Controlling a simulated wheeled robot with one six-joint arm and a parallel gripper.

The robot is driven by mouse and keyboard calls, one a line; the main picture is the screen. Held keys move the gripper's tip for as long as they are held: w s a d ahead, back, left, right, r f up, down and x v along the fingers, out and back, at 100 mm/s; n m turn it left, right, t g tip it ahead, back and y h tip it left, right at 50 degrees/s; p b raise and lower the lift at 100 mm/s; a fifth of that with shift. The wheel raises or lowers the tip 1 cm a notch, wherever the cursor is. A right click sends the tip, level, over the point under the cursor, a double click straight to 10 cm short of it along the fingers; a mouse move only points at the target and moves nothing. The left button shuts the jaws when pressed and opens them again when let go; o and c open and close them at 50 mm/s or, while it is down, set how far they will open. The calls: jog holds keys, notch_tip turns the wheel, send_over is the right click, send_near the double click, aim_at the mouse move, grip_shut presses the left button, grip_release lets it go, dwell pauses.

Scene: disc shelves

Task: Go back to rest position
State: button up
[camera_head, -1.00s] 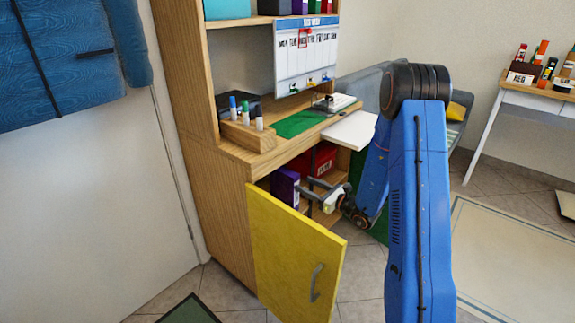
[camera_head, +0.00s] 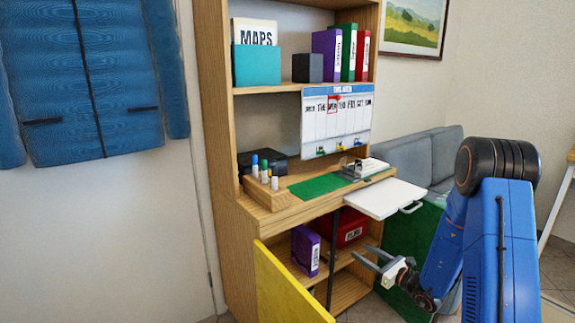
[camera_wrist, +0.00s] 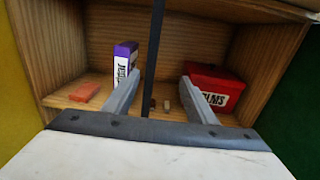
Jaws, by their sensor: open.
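My gripper (camera_head: 371,262) is open and empty in front of the open lower cupboard of the wooden desk unit. In the wrist view its two fingers (camera_wrist: 158,102) stand wide apart, pointing into the cupboard. A purple binder (camera_head: 305,251) stands upright on the cupboard shelf; it also shows behind the left finger in the wrist view (camera_wrist: 122,60). A red box (camera_head: 350,228) with a white label sits to its right, partly behind the right finger in the wrist view (camera_wrist: 216,86). An orange block (camera_wrist: 84,91) lies at the left of the shelf.
The yellow door (camera_head: 285,290) hangs open at the left. A white pull-out board (camera_head: 384,198) juts out above my gripper. A dark vertical bar (camera_wrist: 154,60) crosses the cupboard opening. A grey sofa (camera_head: 420,155) stands behind at the right.

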jog(key=s+a+r+n+g+y, duration=0.4)
jog(key=s+a+r+n+g, duration=0.2)
jog(key=s+a+r+n, duration=0.3)
jog(key=s+a+r+n+g+h, duration=0.1)
jog(key=s+a+r+n+g, duration=0.25)
jog(key=s, duration=0.35)
jog(key=s+a+r+n+g+h, duration=0.1)
jog(key=s+a+r+n+g, duration=0.2)
jog(key=s, duration=0.5)
jog(key=s+d+n+g+h, duration=0.1)
jog(key=s+d+n+h, duration=0.2)
jog(key=s+n+h, duration=0.75)
jog(key=s+d+r+n+t+h, duration=0.2)
jog(key=s+d+r+t, duration=0.1)
jog(key=s+d, duration=0.8)
jog(key=shift+s+d+n+t, duration=0.3)
jog(key=shift+d+t, duration=0.15)
jog(key=shift+d, duration=0.1)
jog(key=shift+r, duration=0.1)
